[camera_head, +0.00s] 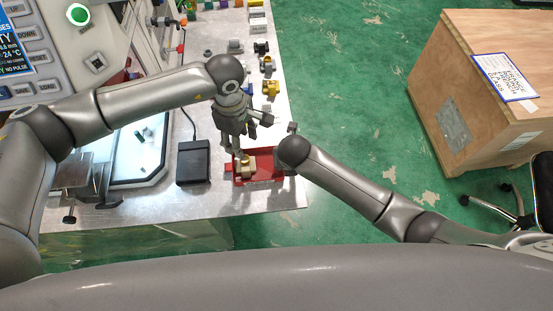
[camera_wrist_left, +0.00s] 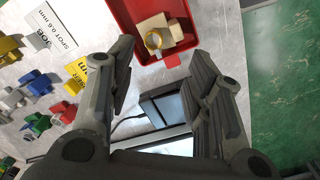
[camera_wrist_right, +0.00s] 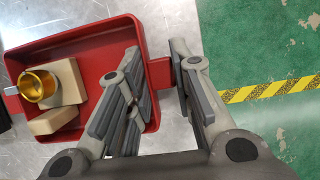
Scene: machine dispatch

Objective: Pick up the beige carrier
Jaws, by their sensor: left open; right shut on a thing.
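The beige carrier (camera_head: 246,170) sits inside a red tray (camera_head: 265,178) at the table's right edge, with a gold ring-shaped part on it. In the left wrist view the carrier (camera_wrist_left: 160,36) lies beyond my open fingertips, and nothing is between them. My left gripper (camera_head: 246,132) is open just behind and above the carrier. In the right wrist view the carrier (camera_wrist_right: 67,82) is at the tray's left side. My right gripper (camera_wrist_right: 158,66) is shut on the red tray's right-hand wall tab, apart from the carrier. In the head view its fingers are largely hidden by my right arm.
A black box (camera_head: 193,163) lies left of the tray, beside a lit panel (camera_head: 140,150). Several coloured parts (camera_wrist_left: 40,95) and label cards (camera_wrist_left: 52,30) line the table behind the tray. A wooden crate (camera_head: 490,90) stands on the green floor at right.

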